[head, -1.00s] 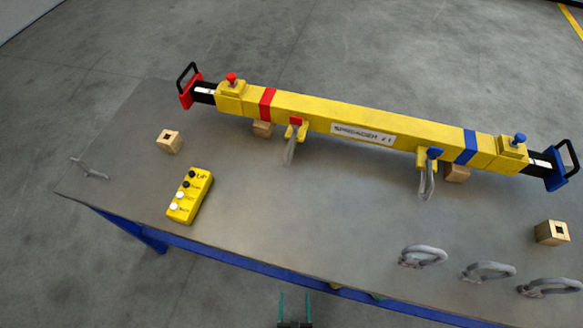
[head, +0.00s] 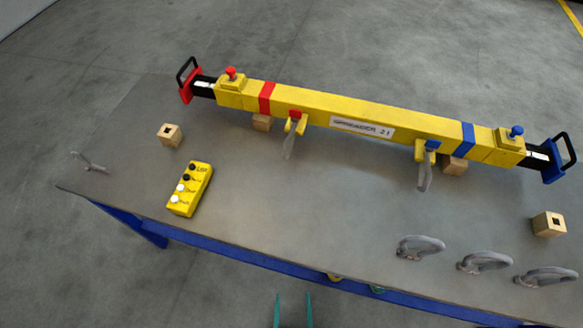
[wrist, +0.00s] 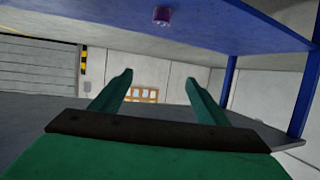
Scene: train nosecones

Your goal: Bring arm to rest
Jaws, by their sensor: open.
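My gripper (head: 293,311) shows at the bottom edge of the head view, in front of the table's near edge and apart from it. Its two green fingers stand apart with nothing between them. In the wrist view my gripper (wrist: 158,95) is also open and empty, with the underside of the blue table (wrist: 100,28) above it. The arm behind the fingers is out of the head view.
On the table (head: 270,210) lie a yellow spreader beam (head: 345,112), a yellow control box (head: 188,190), wooden blocks (head: 548,223) and several grey shackles (head: 419,247). The blue frame edge (head: 250,263) lies just beyond my gripper. Floor in front is clear.

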